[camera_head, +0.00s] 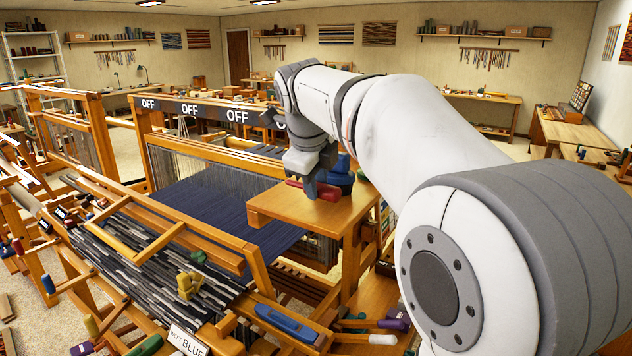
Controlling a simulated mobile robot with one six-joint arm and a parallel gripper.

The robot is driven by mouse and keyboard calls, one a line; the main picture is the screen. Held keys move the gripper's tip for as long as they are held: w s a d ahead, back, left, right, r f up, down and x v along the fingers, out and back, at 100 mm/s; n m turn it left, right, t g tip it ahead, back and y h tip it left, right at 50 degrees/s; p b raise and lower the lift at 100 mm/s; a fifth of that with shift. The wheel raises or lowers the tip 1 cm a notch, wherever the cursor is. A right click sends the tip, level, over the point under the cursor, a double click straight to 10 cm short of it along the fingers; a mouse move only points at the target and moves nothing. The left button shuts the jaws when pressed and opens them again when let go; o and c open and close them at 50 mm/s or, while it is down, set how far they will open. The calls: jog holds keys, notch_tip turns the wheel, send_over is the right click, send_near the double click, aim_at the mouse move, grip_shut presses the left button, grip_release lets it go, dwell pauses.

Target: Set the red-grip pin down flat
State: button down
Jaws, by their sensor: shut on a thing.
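My gripper (311,186) is above a small wooden shelf (285,207) at the right side of the loom. Its fingers are shut on the red-grip pin (325,191), whose red grip shows on both sides of the fingers. The pin looks roughly level, at or just above the shelf top; I cannot tell whether it touches the wood. The rest of the pin is hidden by the fingers.
A dark blue round object (340,177) stands on the shelf right behind the gripper. The shelf's front left part is bare. The loom with blue warp (225,205) lies left.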

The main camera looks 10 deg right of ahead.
jog(key=shift+f, duration=0.15)
jog(key=shift+f+b, duration=0.85)
jog(key=shift+b, duration=0.05)
jog(key=shift+f, duration=0.1)
jog(key=shift+f+b, duration=0.4)
jog(key=shift+b, duration=0.05)
jog(key=c, duration=1.1)
grip_release()
jog(key=shift+d, duration=0.1)
jog(key=shift+c, duration=0.2)
jog(key=shift+o, duration=0.3)
jog(key=shift+f, duration=0.2)
